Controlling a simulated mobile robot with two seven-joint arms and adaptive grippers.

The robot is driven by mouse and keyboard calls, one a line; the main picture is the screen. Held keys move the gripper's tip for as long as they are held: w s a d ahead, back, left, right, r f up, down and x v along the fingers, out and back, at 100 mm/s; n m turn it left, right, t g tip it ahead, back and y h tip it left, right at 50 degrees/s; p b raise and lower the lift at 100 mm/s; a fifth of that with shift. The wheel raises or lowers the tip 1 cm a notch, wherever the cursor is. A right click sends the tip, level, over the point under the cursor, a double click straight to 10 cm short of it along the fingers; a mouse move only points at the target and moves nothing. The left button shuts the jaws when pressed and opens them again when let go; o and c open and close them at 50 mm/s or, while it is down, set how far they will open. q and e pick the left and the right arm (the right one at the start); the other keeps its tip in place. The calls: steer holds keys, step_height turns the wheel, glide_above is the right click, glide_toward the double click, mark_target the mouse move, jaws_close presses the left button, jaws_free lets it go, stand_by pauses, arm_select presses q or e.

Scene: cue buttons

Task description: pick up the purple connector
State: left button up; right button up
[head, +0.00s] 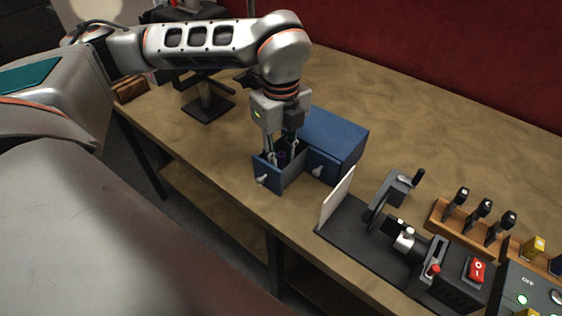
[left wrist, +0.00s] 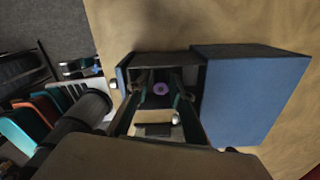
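The purple connector (left wrist: 161,88) lies inside the open drawer (left wrist: 124,92) of a blue cabinet (left wrist: 250,88). It shows between my fingers in the left wrist view, and as a small purple patch (head: 282,157) in the head view. My left gripper (head: 281,151) points down into the open left drawer (head: 266,170), with its fingers apart on either side of the connector. I see no contact between the fingers and the connector. The drawer walls hide part of the fingertips in the head view. My right gripper is not in view.
The blue cabinet (head: 335,134) has a second, shut drawer to the right. A black machine with a white panel (head: 337,198), a wooden rack of dark-handled tools (head: 471,222) and a button panel (head: 530,295) stand at the right. The table behind the cabinet is clear.

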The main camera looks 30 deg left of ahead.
mark_target(281, 155)
arm_select(q)
steer(key=shift+f, duration=0.2)
jaws_close()
steer(key=shift+r, duration=0.1)
step_height(281, 155, up, 20)
steer(key=p, duration=0.1)
stand_by(0.4)
stand_by(0.4)
